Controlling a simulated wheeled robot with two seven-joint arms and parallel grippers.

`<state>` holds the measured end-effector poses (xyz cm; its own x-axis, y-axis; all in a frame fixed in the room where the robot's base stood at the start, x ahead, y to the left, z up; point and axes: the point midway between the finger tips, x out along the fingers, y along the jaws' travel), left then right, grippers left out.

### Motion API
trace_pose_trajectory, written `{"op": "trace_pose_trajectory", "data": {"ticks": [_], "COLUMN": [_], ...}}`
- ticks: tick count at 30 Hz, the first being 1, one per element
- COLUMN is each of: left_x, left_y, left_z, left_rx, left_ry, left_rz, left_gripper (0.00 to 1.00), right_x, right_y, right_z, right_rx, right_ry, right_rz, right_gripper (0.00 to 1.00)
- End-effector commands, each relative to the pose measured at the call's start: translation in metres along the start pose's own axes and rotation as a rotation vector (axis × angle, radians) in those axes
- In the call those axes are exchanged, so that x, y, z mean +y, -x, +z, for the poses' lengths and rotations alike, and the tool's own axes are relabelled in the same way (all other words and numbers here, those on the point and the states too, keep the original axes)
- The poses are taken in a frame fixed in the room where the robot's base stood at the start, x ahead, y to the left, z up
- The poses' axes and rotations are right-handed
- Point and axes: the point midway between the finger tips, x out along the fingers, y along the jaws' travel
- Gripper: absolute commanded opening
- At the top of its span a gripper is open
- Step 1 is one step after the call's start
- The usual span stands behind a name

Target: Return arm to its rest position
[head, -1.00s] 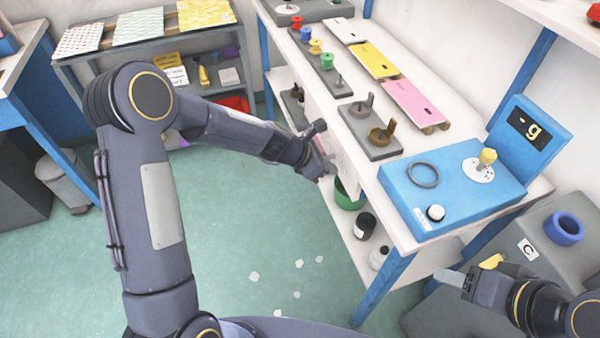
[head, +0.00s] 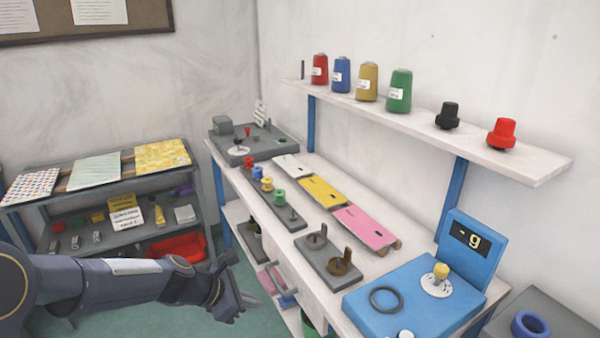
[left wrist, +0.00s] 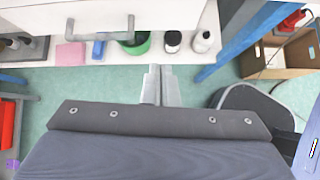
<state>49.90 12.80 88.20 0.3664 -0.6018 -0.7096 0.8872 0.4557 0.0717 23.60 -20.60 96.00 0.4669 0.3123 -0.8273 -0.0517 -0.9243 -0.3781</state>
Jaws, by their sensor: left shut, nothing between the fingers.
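My left arm comes in from the left in the head view and reaches across low in the picture. Its gripper (head: 243,287) is shut and empty, in front of the white workbench (head: 335,318) and apart from things. The shut fingers (left wrist: 160,84) also show in the left wrist view, over the green floor just short of the bench's lower shelf. My right gripper is out of view.
The bench holds a blue scale (head: 405,300), a pink panel (head: 363,227), a yellow panel (head: 321,191) and spools. The lower shelf has a green bowl (left wrist: 135,46) and bottles (left wrist: 204,42). A grey rack (head: 60,212) stands behind my left arm.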

Motion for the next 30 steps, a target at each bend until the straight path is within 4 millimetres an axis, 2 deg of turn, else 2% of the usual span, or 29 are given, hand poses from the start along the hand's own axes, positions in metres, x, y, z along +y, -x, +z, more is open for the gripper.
{"op": "trace_pose_trajectory", "data": {"ticks": [4,7,12,15,18,21,25,30], "left_x": [-0.026,-0.057,-0.114,-0.144,-0.167,-0.182,-0.19,-0.191], "left_y": [0.064,0.111,0.172,0.196,0.21,0.217,0.221,0.221], "left_z": [0.016,0.018,0.004,-0.012,-0.027,-0.039,-0.048,-0.048], "left_rx": [0.014,0.049,0.148,0.222,0.289,0.34,0.372,0.375], "left_ry": [-0.353,-0.675,-1.207,-1.483,-1.698,-1.842,-1.933,-1.938], "left_rz": [0.022,0.029,0.018,-0.007,-0.04,-0.072,-0.099,-0.101], "left_gripper": [0.0,0.0,0.0,0.0,0.0,0.0,0.0,0.0], "right_x": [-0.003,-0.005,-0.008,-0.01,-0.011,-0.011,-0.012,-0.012], "right_y": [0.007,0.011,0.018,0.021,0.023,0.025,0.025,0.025], "right_z": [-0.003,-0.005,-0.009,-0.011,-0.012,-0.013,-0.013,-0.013], "right_rx": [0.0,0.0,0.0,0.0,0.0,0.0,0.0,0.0], "right_ry": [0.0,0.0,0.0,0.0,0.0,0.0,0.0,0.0], "right_rz": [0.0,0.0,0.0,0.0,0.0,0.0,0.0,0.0], "right_gripper": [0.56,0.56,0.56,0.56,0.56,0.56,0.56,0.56]}}
